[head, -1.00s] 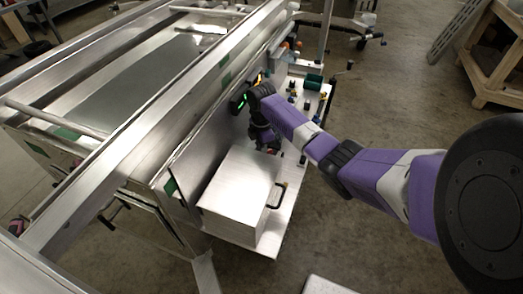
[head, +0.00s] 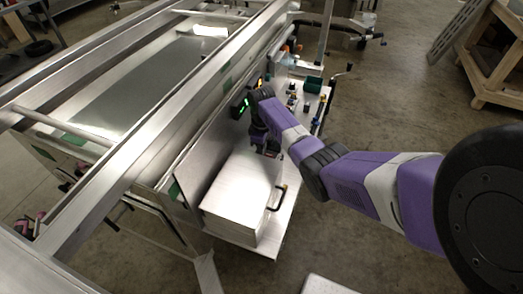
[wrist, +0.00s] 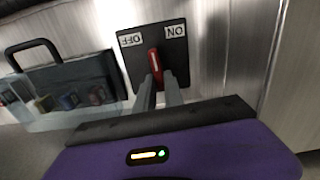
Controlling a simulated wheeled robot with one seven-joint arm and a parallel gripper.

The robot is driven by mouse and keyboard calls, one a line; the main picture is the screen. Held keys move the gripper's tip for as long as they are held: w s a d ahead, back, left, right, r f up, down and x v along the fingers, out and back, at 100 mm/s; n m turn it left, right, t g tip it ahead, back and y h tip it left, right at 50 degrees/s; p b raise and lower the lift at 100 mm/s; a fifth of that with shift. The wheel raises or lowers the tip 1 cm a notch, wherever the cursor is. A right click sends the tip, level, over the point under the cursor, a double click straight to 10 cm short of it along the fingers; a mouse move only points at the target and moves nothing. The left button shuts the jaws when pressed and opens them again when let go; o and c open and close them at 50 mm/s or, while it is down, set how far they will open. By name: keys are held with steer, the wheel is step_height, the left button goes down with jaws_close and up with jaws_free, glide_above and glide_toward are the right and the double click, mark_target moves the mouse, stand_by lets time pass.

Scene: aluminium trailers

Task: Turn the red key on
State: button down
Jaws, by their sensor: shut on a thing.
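The red key (wrist: 154,60) sits on a black switch plate (wrist: 133,65) in the wrist view. The plate has an OFF label on the left and an ON label on the right, both upside down in this view. The key stands between the two labels, its top leaning slightly left. My gripper (wrist: 158,82) is shut on the red key, with its two grey fingers on either side of it. In the head view my gripper's end is at the side panel of the trailer, and the key is hidden there by my arm.
A silver metal box (head: 240,190) with a black handle stands on the shelf below my wrist. Several small items and a green roll (head: 312,85) lie farther along the shelf. A dark-handled case (wrist: 75,85) is left of the switch in the wrist view.

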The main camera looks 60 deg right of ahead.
steer(key=m, duration=0.4)
steer(key=shift+d+r+m+p, duration=0.1)
steer(key=shift+d+m+p, duration=0.15)
steer(key=shift+m+p, duration=0.05)
steer(key=shift+s+d+m, duration=0.1)
steer(key=shift+d+m, duration=0.1)
steer(key=shift+m, duration=1.05)
steer(key=shift+s+d+m, duration=0.1)
steer(key=shift+d+m, duration=0.05)
steer(key=shift+m, duration=1.1)
steer(key=c, duration=1.4)
jaws_free()
steer(key=shift+c, duration=0.2)
step_height(320, 180, up, 8)
steer(key=shift+d, duration=0.1)
